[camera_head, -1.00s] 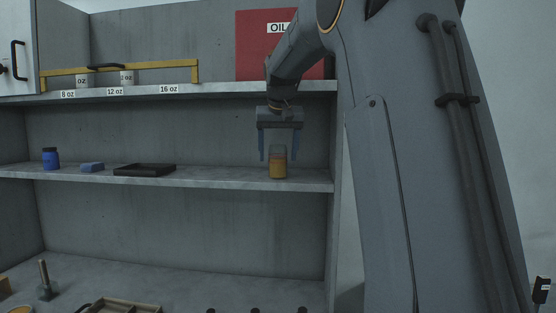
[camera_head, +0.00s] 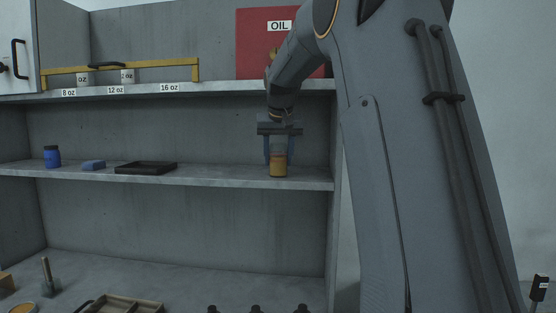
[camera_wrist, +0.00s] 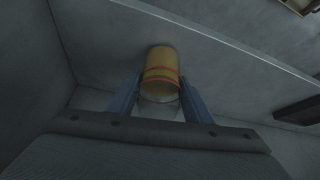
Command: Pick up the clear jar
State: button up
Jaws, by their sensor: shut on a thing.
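The clear jar (camera_head: 278,166) stands upright on the right end of the middle shelf. Its lower part shows amber-yellow contents with a red band near the top of them. My gripper (camera_head: 278,151) reaches down from above and is shut on the jar's upper part, a finger on each side. In the wrist view the jar (camera_wrist: 161,68) sits between the two blue fingers (camera_wrist: 160,95), with red bands around its yellow part. The jar's base appears to rest on the shelf; I see no clear gap.
The middle shelf (camera_head: 225,178) also holds a black tray (camera_head: 146,168), a blue sponge-like block (camera_head: 94,165) and a blue bottle (camera_head: 52,156), all well to the left. The upper shelf edge (camera_head: 215,90) and a red OIL container (camera_head: 255,50) are above. The right cabinet wall is close.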

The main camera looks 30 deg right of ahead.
jog(key=shift+r+b, duration=0.2)
jog(key=shift+b, duration=0.25)
jog(key=shift+s+a+r, duration=0.1)
jog(key=shift+s, duration=0.1)
jog(key=s+a+b, duration=0.2)
jog(key=s+a, duration=0.1)
jog(key=s, duration=0.5)
jog(key=s+a+b, duration=0.3)
jog(key=s+a, duration=0.1)
jog(key=s, duration=0.4)
jog(key=shift+s+b, duration=0.15)
jog(key=shift+b, duration=0.2)
